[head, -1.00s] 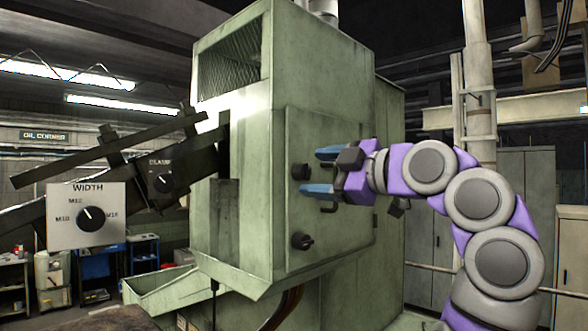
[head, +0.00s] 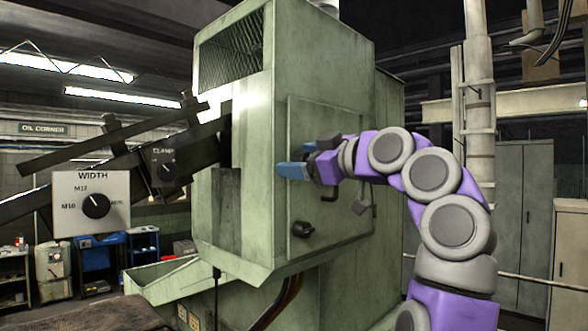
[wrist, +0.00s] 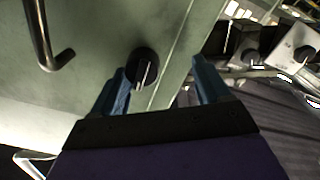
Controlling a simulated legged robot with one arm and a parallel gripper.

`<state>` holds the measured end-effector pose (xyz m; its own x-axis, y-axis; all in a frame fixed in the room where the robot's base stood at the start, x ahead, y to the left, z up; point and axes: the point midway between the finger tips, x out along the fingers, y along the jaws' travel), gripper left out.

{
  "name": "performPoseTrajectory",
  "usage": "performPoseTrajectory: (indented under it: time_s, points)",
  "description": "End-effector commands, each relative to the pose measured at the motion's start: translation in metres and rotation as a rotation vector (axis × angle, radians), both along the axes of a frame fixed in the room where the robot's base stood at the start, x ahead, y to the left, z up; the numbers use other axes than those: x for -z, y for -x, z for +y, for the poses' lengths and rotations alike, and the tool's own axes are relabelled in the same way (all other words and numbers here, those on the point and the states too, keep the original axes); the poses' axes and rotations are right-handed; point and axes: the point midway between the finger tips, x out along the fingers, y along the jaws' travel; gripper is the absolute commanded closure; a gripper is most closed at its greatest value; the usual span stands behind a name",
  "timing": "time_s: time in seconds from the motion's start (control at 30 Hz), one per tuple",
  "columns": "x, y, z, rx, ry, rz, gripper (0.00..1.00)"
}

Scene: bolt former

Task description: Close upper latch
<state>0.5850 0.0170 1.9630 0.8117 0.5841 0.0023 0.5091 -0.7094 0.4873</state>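The upper latch, a round black knob with a raised bar, appears in the wrist view (wrist: 145,68) on the green door (head: 350,225). In the head view my gripper hides it. My gripper (head: 290,170) is in front of the door's upper left part. In the wrist view its two blue fingers (wrist: 160,76) are spread apart and empty. The knob shows between them, closer to the left finger; I cannot tell whether they touch. The lower latch (head: 303,229) is a similar black knob lower on the door.
A bent door handle (head: 331,190) sticks out below my gripper and shows at the upper left of the wrist view (wrist: 50,42). The WIDTH dial panel (head: 92,204) and CLAMP dial (head: 166,167) are at the left. A chute (head: 165,278) juts out below.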

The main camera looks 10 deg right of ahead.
Motion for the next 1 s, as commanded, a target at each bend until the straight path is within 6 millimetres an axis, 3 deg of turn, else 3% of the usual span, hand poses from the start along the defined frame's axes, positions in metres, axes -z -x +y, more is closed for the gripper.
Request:
performPoseTrajectory:
  time_s: [0.3,0.6,1.0]
  points:
    - [0.004,-0.003,-0.013,-0.008,-0.194,0.145,0.28]
    - [-0.001,0.001,-0.005,-0.009,-0.339,0.249,0.28]
    - [0.002,-0.002,-0.011,-0.006,-0.410,0.300,0.28]
